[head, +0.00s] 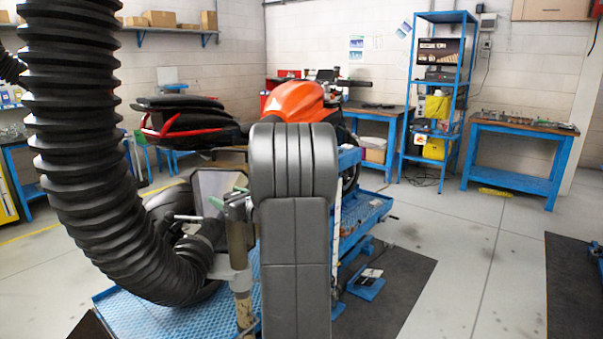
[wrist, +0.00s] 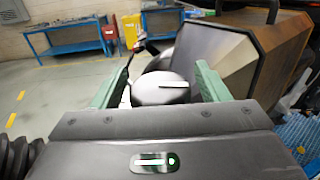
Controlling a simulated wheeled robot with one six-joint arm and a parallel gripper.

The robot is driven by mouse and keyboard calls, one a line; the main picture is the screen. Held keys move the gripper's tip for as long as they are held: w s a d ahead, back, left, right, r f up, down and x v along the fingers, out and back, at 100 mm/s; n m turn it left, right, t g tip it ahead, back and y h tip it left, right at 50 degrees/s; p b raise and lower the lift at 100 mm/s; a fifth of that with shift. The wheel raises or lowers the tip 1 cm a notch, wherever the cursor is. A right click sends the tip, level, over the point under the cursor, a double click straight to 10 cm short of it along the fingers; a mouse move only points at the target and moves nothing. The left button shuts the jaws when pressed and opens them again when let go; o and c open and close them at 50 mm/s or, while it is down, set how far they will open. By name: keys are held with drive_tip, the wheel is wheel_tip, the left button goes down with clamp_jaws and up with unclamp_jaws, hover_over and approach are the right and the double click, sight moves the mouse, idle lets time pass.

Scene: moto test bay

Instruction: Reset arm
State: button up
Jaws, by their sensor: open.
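My gripper (wrist: 163,84) is open in the wrist view, with its two pale green fingers spread apart and no object gripped between them. A rounded dark grey shape (wrist: 160,90) shows beyond the fingers in the gap; I cannot tell what it is or how far off it lies. In the head view my dark grey arm stands upright in the middle, in front of the motorcycle. The gripper is hard to make out there.
An orange motorcycle (head: 296,101) stands on a blue lift (head: 366,212). A thick black ribbed hose (head: 75,120) curves down at the left. A wood-sided box (wrist: 277,48) is close at right in the wrist view. A blue workbench (head: 515,134) stands at the back right, with open floor before it.

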drive_tip(key=m+t+h+b, duration=0.2)
drive_tip(key=h, duration=0.1)
drive_tip(key=shift+d+f+m+t, duration=0.1)
drive_tip(key=shift+f+m+t, duration=0.1)
drive_tip(key=shift+m+t, duration=0.15)
drive_tip(key=shift+w+d+r+m+t+h+b, duration=0.15)
drive_tip(key=shift+m+t+h+b, duration=0.4)
drive_tip(key=shift+b, duration=0.25)
drive_tip(key=shift+h, duration=0.25)
